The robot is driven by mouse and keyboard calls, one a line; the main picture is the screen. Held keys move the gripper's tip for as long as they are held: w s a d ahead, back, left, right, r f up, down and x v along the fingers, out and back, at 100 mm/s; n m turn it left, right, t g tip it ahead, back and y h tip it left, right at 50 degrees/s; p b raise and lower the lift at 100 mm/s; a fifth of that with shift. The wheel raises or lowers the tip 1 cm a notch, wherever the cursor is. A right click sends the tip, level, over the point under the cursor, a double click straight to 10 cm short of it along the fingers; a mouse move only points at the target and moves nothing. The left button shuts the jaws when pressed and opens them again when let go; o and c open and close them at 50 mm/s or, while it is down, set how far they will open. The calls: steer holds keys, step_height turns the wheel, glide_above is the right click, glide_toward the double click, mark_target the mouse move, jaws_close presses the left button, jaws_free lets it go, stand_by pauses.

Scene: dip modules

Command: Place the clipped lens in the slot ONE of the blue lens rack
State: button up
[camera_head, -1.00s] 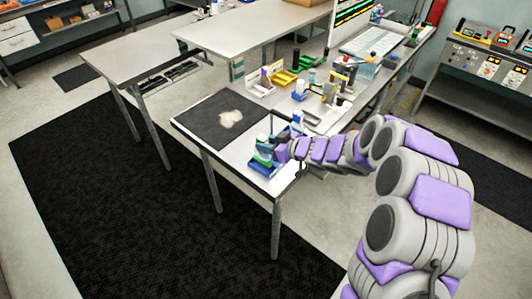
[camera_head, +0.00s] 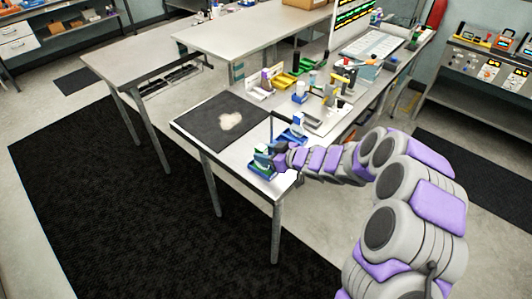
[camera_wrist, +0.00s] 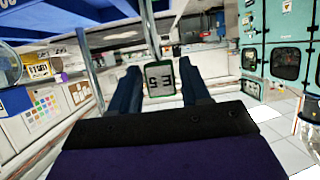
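In the head view my gripper (camera_head: 272,156) is at the near right corner of the table, at the blue rack or tray (camera_head: 264,176). Small green and blue parts show in it, too small to tell apart. In the wrist view the two dark fingers of my gripper (camera_wrist: 160,72) are apart. A small dark-green-framed plate with dark characters (camera_wrist: 160,78) shows between them, with a gap visible on each side. I cannot tell whether this plate is the clipped lens. A blue surface fills the upper left of the wrist view. Slot numbers are not readable in the head view.
A second blue tray (camera_head: 292,136) with a blue-and-white item stands just behind. A dark mat (camera_head: 200,118) with a pale patch lies to the left. Yellow bins (camera_head: 285,80) and several tools crowd the table's back. A thin dark post rises beside the gripper.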

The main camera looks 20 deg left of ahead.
steer(key=shift+o, duration=1.1)
steer(key=shift+r, duration=0.1)
steer(key=p+v, duration=0.2)
steer(key=v, duration=1)
